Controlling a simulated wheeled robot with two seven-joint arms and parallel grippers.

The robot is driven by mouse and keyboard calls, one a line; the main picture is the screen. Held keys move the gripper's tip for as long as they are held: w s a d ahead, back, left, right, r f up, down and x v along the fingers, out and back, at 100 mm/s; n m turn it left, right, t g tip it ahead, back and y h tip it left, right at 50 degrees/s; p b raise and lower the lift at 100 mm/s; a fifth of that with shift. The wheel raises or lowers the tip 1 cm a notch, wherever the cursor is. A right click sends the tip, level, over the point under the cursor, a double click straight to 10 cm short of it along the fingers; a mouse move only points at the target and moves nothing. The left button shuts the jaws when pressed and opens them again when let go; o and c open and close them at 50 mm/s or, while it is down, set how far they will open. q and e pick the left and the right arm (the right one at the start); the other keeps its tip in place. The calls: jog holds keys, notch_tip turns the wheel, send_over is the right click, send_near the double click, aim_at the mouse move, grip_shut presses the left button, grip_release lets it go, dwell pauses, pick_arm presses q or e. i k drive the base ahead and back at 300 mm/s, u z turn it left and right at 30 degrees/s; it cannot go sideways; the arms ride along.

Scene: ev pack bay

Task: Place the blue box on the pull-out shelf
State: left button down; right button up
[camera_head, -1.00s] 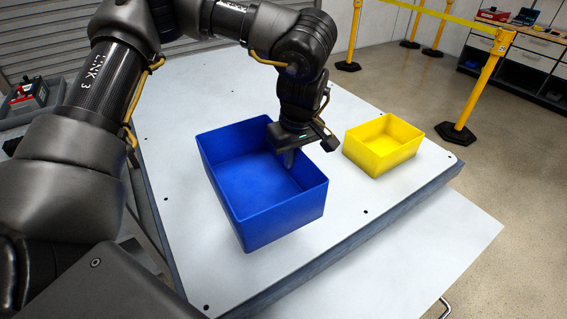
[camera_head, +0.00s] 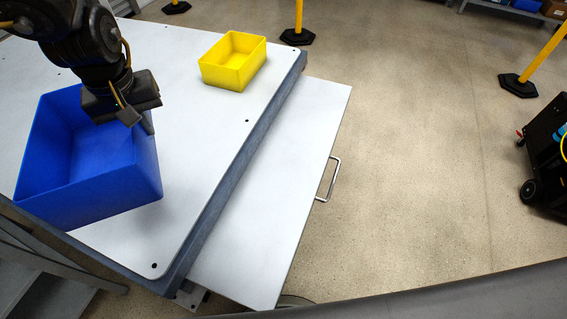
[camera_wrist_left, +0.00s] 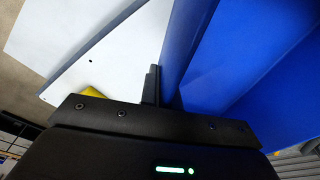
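The blue box (camera_head: 105,190) is an open-topped bin at the left of the head view, over the white workbench top near its front edge. I cannot tell whether its base touches the top. My left gripper (camera_head: 147,122) is at the box's right wall. In the left wrist view one finger (camera_wrist_left: 151,86) lies against the outer side of the blue wall (camera_wrist_left: 183,45); the other finger is hidden behind it. The gripper looks shut on that wall. The pull-out shelf (camera_head: 275,185), a bare white panel, extends from under the bench's right side. My right gripper is out of view.
A yellow box (camera_head: 233,62) stands empty on the bench's far part. The bench top (camera_head: 205,150) is clear between the boxes and the shelf side. A metal handle (camera_head: 328,180) sticks out from the shelf. A black wheeled cart (camera_head: 547,155) and barrier posts stand on the floor beyond.

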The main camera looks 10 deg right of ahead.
aim_at(281, 176)
jog(key=k, duration=1.1)
jog(key=z, duration=0.55)
jog(key=i, duration=0.55)
jog(key=z, duration=0.7)
jog(key=i, duration=1.65)
jog(key=u, duration=0.9)
